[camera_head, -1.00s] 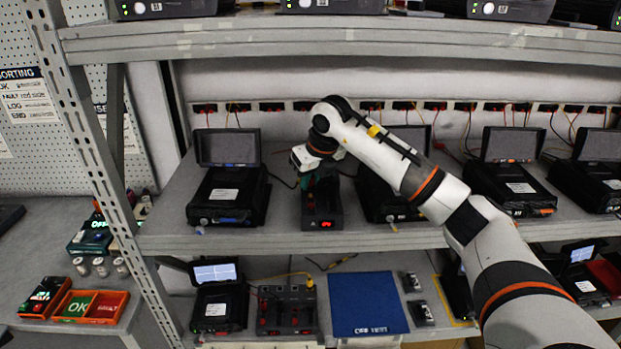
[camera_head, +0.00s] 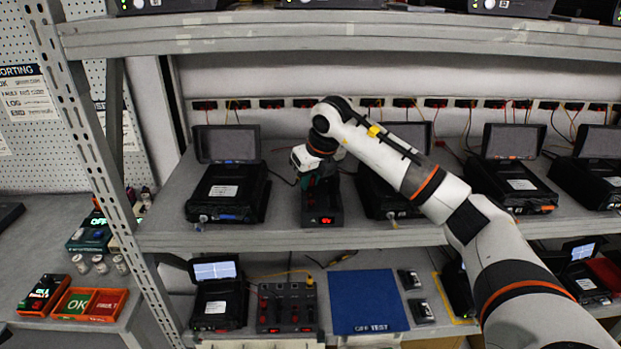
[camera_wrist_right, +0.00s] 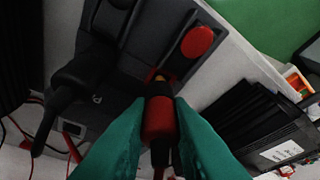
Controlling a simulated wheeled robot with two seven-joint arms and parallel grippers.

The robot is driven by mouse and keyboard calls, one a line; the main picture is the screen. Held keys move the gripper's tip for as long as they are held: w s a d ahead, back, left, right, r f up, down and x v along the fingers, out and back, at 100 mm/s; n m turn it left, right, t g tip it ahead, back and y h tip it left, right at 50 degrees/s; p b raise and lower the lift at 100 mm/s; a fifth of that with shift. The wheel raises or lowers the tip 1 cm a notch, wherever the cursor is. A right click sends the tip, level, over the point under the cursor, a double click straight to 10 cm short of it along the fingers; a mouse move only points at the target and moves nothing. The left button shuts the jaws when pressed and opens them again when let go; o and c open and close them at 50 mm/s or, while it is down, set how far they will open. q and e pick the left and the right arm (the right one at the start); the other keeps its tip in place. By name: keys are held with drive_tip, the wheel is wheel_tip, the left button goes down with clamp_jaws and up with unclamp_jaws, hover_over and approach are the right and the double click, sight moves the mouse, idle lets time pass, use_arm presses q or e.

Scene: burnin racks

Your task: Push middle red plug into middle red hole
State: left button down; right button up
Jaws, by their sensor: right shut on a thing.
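My right gripper (camera_wrist_right: 158,140) has green fingers closed around a red plug (camera_wrist_right: 158,118) in the right wrist view. The plug's tip touches or nearly touches a dark socket unit (camera_wrist_right: 135,55), and whether it is seated cannot be told. A round red cap (camera_wrist_right: 198,42) is on the unit beyond the plug. A black plug (camera_wrist_right: 85,70) with its cable is at the left. In the head view my right gripper (camera_head: 318,178) is over the dark unit (camera_head: 322,212) with a red display on the middle shelf; the plug is hidden there. My left gripper is not in view.
Black devices with screens stand on both sides of the unit, one at the left (camera_head: 228,195) and one behind my arm (camera_head: 378,200). A row of wall sockets (camera_head: 272,103) runs behind. The upper shelf edge (camera_head: 330,37) lies above. A blue mat (camera_head: 367,302) is below.

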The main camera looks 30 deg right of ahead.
drive_tip(key=shift+f+b, duration=0.55)
drive_tip(key=shift+f, duration=0.2)
idle(0.7)
drive_tip(key=o, duration=0.8)
drive_tip(key=shift+o, duration=0.4)
drive_tip(key=shift+o, duration=0.4)
drive_tip(key=shift+o, duration=1.3)
drive_tip(key=shift+a+r, duration=0.1)
drive_tip(key=shift+r, duration=0.05)
drive_tip(key=shift+d+r, duration=0.1)
drive_tip(key=shift+d, duration=0.1)
drive_tip(key=shift+c, duration=0.4)
